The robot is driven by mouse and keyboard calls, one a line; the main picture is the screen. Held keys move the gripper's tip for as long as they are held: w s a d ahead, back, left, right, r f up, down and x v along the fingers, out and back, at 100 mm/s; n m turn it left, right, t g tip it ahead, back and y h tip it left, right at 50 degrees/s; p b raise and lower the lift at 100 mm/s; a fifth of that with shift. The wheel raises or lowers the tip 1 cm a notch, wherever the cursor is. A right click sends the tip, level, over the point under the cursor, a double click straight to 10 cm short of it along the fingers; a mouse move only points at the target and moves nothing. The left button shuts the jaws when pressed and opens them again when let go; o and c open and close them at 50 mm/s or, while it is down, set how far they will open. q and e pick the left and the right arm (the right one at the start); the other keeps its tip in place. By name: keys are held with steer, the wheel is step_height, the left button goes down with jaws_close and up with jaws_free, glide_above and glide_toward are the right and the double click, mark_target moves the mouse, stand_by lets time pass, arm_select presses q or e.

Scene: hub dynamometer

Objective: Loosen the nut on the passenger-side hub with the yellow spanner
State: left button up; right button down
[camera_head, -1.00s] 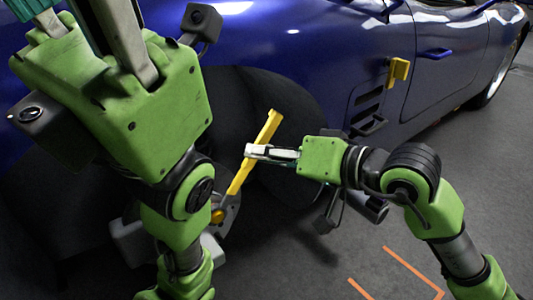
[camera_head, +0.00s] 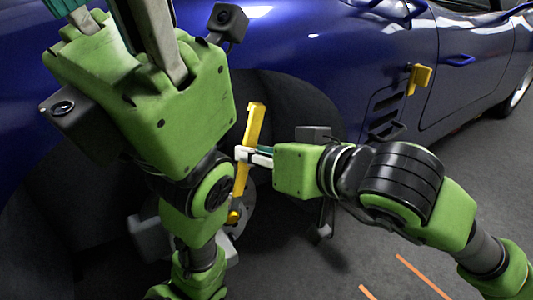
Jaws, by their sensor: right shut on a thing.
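The yellow spanner (camera_head: 247,150) stands nearly upright in the picture, leaning slightly right at its top. Its lower end is at the hub (camera_head: 247,212) beside the dark wheel arch of the blue car. The hub is partly hidden behind my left arm, and I cannot make out the nut clearly at the spanner's lower end. My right gripper (camera_head: 246,155) comes in from the right and is shut on the middle of the spanner. My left gripper (camera_head: 140,30) is raised at the upper left, close to the camera. Its fingertips run out of the picture, and nothing is visible in it.
The blue car body (camera_head: 300,55) fills the back. A yellow block (camera_head: 419,79) is on its side, right of the arch. A grey block (camera_head: 148,237) is low beside the hub, partly hidden. Orange lines (camera_head: 425,277) mark the open grey floor at lower right.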

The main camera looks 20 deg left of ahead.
steer(key=shift+s+a, duration=0.2)
steer(key=shift+s, duration=0.1)
steer(key=shift+s+a+r+n+b, duration=0.15)
steer(key=shift+s+a+n+b, duration=0.15)
steer(key=shift+b, duration=0.55)
steer(key=shift+s+d, duration=0.1)
steer(key=shift+d, duration=0.05)
stand_by(0.4)
steer(key=shift+s+d+b, duration=0.15)
steer(key=shift+d+b, duration=0.15)
steer(key=shift+b, duration=0.1)
steer(key=shift+s+d, duration=0.1)
stand_by(0.4)
